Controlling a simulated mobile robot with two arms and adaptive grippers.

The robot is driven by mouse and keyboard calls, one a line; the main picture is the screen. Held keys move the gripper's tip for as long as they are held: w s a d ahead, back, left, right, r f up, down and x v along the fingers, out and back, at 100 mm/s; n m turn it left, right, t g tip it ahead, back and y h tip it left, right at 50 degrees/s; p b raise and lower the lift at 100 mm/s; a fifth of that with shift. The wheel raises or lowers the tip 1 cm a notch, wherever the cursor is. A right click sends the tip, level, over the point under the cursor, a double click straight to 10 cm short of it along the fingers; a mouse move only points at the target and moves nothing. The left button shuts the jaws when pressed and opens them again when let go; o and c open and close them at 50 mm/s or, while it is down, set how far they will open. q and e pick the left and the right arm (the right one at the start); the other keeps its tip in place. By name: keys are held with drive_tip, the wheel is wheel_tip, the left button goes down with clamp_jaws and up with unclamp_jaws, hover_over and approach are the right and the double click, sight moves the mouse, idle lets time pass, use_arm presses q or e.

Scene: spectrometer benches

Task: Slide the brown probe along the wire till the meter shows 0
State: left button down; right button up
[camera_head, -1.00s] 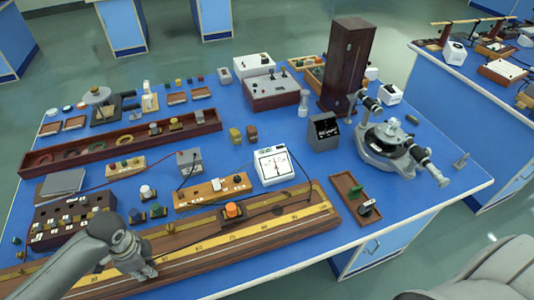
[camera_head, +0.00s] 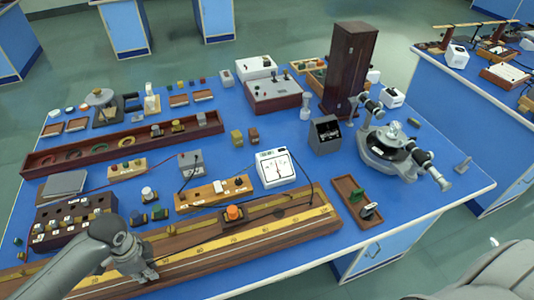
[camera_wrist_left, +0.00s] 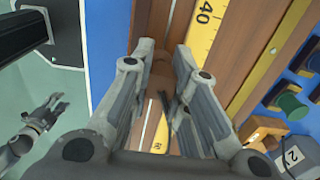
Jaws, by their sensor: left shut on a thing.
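The long wooden wire board (camera_head: 290,232) with its yellow scale lies along the table's front edge. My left gripper (camera_head: 146,272) is low over the board's left part. In the left wrist view its fingers (camera_wrist_left: 163,78) are closed around a brown piece, the brown probe (camera_wrist_left: 160,68), mostly hidden by the fingers; I cannot tell if it touches the wire. The white meter (camera_head: 275,167) stands behind the board; its needle looks near the middle, but its figures are too small to read.
A block with an orange knob (camera_head: 233,213) stands on the board to the right of my gripper. A light wooden terminal strip (camera_head: 213,194) and a dark brown box with several knobs (camera_head: 75,218) lie behind. A microscope-like instrument (camera_head: 388,150) stands far right.

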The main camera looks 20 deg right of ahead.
use_arm(q)
drive_tip(key=shift+s+f, duration=0.3)
drive_tip(key=c, duration=1.3)
unclamp_jaws()
drive_tip(key=shift+w, duration=0.1)
drive_tip(key=shift+w+r, duration=0.1)
drive_tip(key=shift+w, duration=0.05)
